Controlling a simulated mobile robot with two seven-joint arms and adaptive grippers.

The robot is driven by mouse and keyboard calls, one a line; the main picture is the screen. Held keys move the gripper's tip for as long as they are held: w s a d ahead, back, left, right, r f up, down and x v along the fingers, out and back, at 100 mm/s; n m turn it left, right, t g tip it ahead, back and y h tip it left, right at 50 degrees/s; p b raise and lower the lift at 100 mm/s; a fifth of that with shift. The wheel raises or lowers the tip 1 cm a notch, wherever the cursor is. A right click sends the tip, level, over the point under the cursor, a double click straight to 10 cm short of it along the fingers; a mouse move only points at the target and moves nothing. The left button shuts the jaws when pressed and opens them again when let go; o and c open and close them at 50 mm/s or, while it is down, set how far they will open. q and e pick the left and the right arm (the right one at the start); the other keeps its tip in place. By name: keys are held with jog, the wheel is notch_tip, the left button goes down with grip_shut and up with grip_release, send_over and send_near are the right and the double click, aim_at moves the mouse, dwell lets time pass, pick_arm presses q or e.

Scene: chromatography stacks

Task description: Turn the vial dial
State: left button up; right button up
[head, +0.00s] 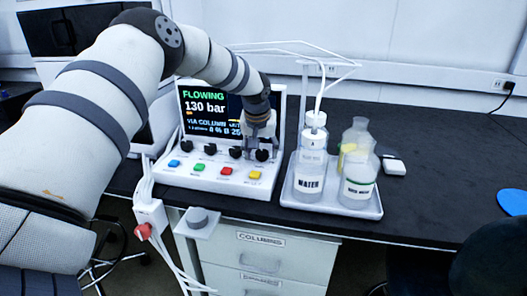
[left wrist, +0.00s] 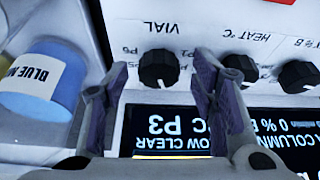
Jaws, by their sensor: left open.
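The vial dial (left wrist: 158,68) is a black knob under the word VIAL in the left wrist view. In the head view it is the rightmost black knob (head: 262,156) on the white control panel (head: 215,182). My left gripper (head: 261,142) is open, just above that knob in the head view. In the left wrist view its fingers (left wrist: 157,82) appear on either side of the knob, with visible gaps. I cannot tell whether the fingertips reach around it in depth. My right gripper is not in view.
The panel's screen (head: 204,108) reads FLOWING, 130 bar. Coloured buttons, including a yellow one (head: 255,175), sit below the knobs. A HEAT knob (left wrist: 240,66) is beside the vial dial. A tray (head: 330,207) of bottles with tubing stands close on the right.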

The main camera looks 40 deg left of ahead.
pick_arm(q)
jog(key=shift+r, duration=0.1)
jog(key=c, duration=1.1)
jog(key=shift+c, duration=0.2)
jog(key=shift+m+h, duration=0.4)
jog(key=shift+m, duration=0.6)
jog(key=shift+a+m+h, duration=0.1)
jog(key=shift+m+h, duration=0.2)
jog(key=shift+m, duration=0.5)
jog(key=shift+a+f+m+t+h, duration=0.1)
jog(key=shift+m+t+h, duration=0.1)
jog(key=shift+m, duration=0.3)
jog(key=shift+f+m+t+h, duration=0.1)
jog(key=shift+m+h, duration=0.1)
jog(key=shift+m, duration=0.3)
jog(key=shift+m+h, duration=0.4)
jog(key=shift+m, duration=0.5)
jog(key=shift+s+r, duration=0.1)
